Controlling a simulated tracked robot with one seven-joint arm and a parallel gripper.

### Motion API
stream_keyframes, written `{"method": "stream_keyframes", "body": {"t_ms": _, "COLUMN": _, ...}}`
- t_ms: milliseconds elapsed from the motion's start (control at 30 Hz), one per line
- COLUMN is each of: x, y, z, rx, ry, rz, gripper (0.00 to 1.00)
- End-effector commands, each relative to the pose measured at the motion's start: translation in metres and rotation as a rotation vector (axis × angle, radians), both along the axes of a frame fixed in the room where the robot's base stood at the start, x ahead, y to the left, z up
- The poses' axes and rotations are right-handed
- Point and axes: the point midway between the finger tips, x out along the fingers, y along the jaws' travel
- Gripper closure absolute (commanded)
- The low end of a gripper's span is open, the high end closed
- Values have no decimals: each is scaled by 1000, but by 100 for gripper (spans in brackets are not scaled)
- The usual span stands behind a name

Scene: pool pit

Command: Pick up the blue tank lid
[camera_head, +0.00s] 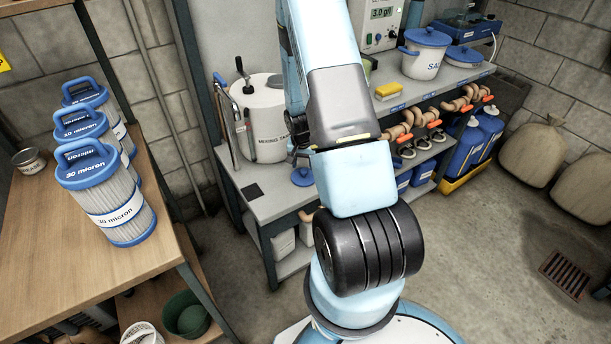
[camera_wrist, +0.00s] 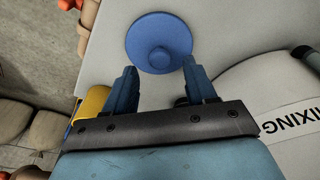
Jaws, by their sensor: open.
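The blue tank lid (camera_head: 302,177) lies flat on the grey bench beside the white mixing tank (camera_head: 262,118), partly behind my arm. In the wrist view the lid (camera_wrist: 158,30) is a round blue disc with a central knob, just ahead of my gripper. My gripper (camera_wrist: 161,72) is open, its two blue fingers apart and empty. The fingertips reach the near edge of the lid in the picture; I cannot tell their height above it. The tank with its MIXING label (camera_wrist: 280,100) is right of the fingers.
A white pot with a blue lid (camera_head: 425,55) and another blue lid (camera_head: 465,56) stand farther right on the bench. A yellow sponge (camera_head: 388,91) lies nearer. Filter cartridges (camera_head: 118,205) stand on the wooden shelf at left. Pipes and valves (camera_head: 425,117) line the rack below.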

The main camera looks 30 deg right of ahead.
Motion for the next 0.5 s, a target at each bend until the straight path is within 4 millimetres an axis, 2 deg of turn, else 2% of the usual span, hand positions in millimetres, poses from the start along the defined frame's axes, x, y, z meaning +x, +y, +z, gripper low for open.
{"method": "stream_keyframes", "body": {"t_ms": 233, "x": 3, "y": -3, "z": -30, "rx": 1, "ry": 2, "rz": 1, "gripper": 44}}
{"method": "stream_keyframes", "body": {"t_ms": 500, "x": 4, "y": -4, "z": -40, "rx": 0, "ry": 1, "rz": 0, "gripper": 44}}
